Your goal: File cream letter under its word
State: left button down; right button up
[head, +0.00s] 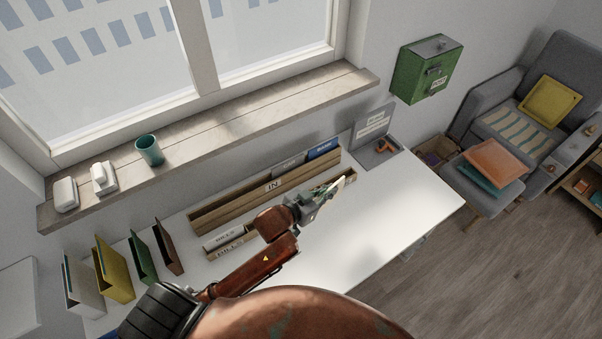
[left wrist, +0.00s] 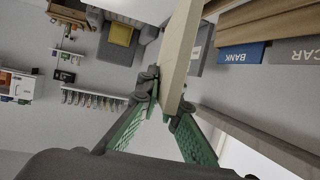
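My left gripper (head: 318,200) is over the right part of the desk, by the right end of the low wooden rack (head: 349,177). In the left wrist view its green fingers (left wrist: 168,100) close on the cream letter (left wrist: 181,45), seen nearly edge-on. In the head view only a thin pale edge of the letter (head: 334,188) shows; no word on it is readable. The rack's left part bears a BILLS label (head: 230,251); my arm hides its middle. My right gripper is not in view.
The wooden IN rack (head: 235,200) behind holds a blue BANK letter (head: 323,149) and a grey CAR letter (head: 289,164). Upright folders (head: 115,273) stand at the left. A grey sign stand (head: 372,130) is at the back right. The desk's right front (head: 400,215) is clear.

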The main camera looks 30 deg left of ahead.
pick_arm(q)
jog(key=w+a+f+m+h, duration=0.1)
jog(key=w+a+f, duration=0.1)
jog(key=a, duration=0.3)
jog(key=w+a+f+m+h, duration=0.1)
jog(key=w+a, duration=0.2)
jog(key=a, duration=0.3)
jog(key=shift+w+f+g, duration=0.25)
jog(key=shift+f+g, duration=0.15)
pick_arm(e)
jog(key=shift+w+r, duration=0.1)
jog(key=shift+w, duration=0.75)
pick_arm(q)
jog(key=shift+a, duration=0.1)
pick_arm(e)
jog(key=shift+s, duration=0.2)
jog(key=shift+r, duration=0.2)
pick_arm(q)
jog(key=shift+s+f+b, duration=0.1)
jog(key=shift+f+b, duration=2.05)
jog(key=shift+f, duration=3.3)
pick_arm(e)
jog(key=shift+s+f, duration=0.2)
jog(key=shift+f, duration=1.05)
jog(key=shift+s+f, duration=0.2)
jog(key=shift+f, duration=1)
